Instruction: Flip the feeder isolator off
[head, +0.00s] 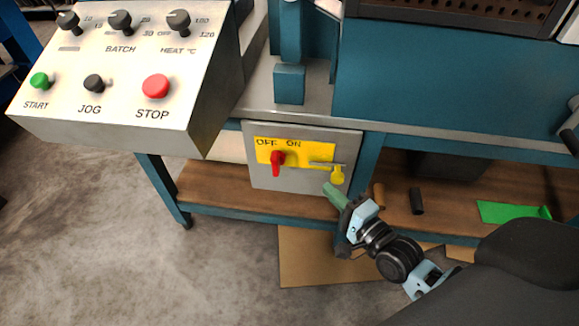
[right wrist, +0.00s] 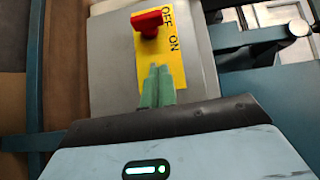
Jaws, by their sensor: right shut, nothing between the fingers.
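The feeder isolator is a grey box (head: 262,180) on the front of the blue bench, with a yellow plate (head: 300,150) marked OFF and ON. Its red handle (head: 277,163) sits below the lettering and points downward in the head view. In the right wrist view the red handle (right wrist: 150,22) stands near the top of the yellow plate (right wrist: 150,58). My right gripper (head: 333,192) has its green fingers shut and empty, below and right of the handle. Its fingertips (right wrist: 157,70) appear over the plate, apart from the handle. My left gripper is not in view.
A control panel (head: 120,80) with knobs and buttons juts out at upper left. The lower shelf (head: 215,187) holds a green piece (head: 510,212) at right. Cardboard (head: 305,262) lies on the floor.

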